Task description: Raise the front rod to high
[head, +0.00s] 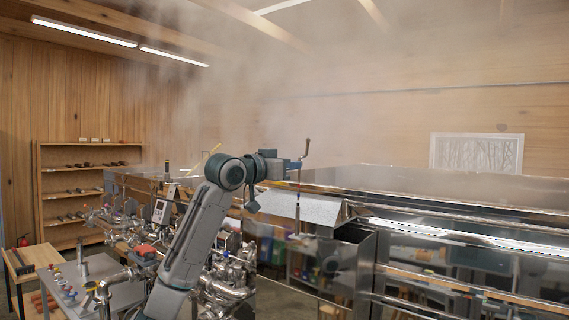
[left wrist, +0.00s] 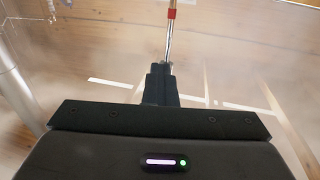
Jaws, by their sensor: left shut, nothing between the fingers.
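A thin upright metal rod with a bent top and a brown grip (head: 307,147) stands by the steaming pan, at the middle of the head view. Its lower shaft runs down in front of a grey sloped metal cover (head: 303,207). My left gripper (head: 297,164) is at the rod's upper part, shut and empty. In the left wrist view my shut fingers (left wrist: 161,75) point at a silver rod (left wrist: 169,40) with a red band and wooden end. I cannot tell whether the fingers touch it. My right gripper is not in view.
The long shiny evaporator (head: 460,235) fills the right side, with steam above it. Pipes and valves (head: 225,280) crowd beside my left arm. A small side table (head: 80,285) with bottles and a wooden shelf (head: 75,185) stand at left.

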